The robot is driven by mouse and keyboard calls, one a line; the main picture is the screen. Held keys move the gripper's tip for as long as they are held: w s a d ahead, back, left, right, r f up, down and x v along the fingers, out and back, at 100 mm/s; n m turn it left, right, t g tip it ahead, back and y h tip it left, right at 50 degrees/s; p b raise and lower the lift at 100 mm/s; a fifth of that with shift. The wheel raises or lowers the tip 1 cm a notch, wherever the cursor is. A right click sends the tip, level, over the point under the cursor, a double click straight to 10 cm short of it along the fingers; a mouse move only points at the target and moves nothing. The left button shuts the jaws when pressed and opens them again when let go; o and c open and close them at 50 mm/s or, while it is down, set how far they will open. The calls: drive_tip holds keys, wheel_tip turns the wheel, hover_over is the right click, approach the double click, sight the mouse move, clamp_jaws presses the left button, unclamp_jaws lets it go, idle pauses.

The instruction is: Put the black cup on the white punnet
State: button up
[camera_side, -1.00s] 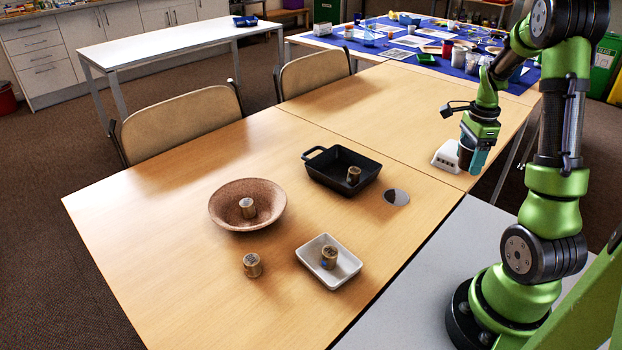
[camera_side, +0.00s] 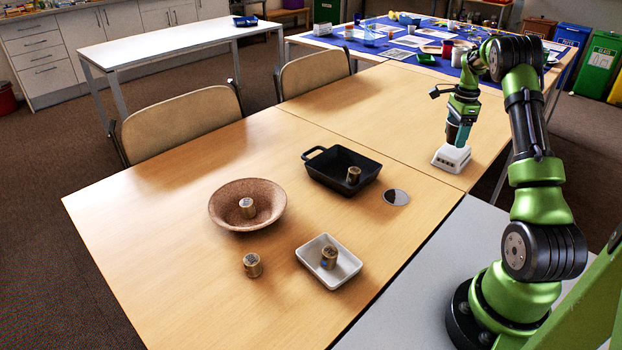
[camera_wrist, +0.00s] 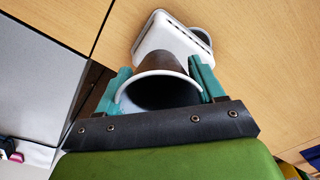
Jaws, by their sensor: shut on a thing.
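The white punnet (camera_side: 451,158) stands on the far table near the seam, with dark slots along its side. It also shows in the wrist view (camera_wrist: 172,40) beyond the cup. My gripper (camera_side: 458,134) is shut on the black cup (camera_side: 452,131) and holds it over the punnet. In the wrist view the cup (camera_wrist: 161,92) sits between my teal fingers (camera_wrist: 160,88), its white-rimmed mouth towards the camera. The cup's lower end overlaps the punnet in view; I cannot tell whether they touch.
On the near table are a brown bowl (camera_side: 223,213), a black pan (camera_side: 324,175) and a white dish (camera_side: 345,266), each with a spool-like piece in it. The far table's left part is clear.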

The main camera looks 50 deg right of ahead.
sight(453, 142)
drive_tip(key=shift+a+f, duration=0.1)
drive_tip(key=shift+f, duration=1.5)
drive_tip(key=o, duration=1)
drive_tip(key=shift+f, duration=0.15)
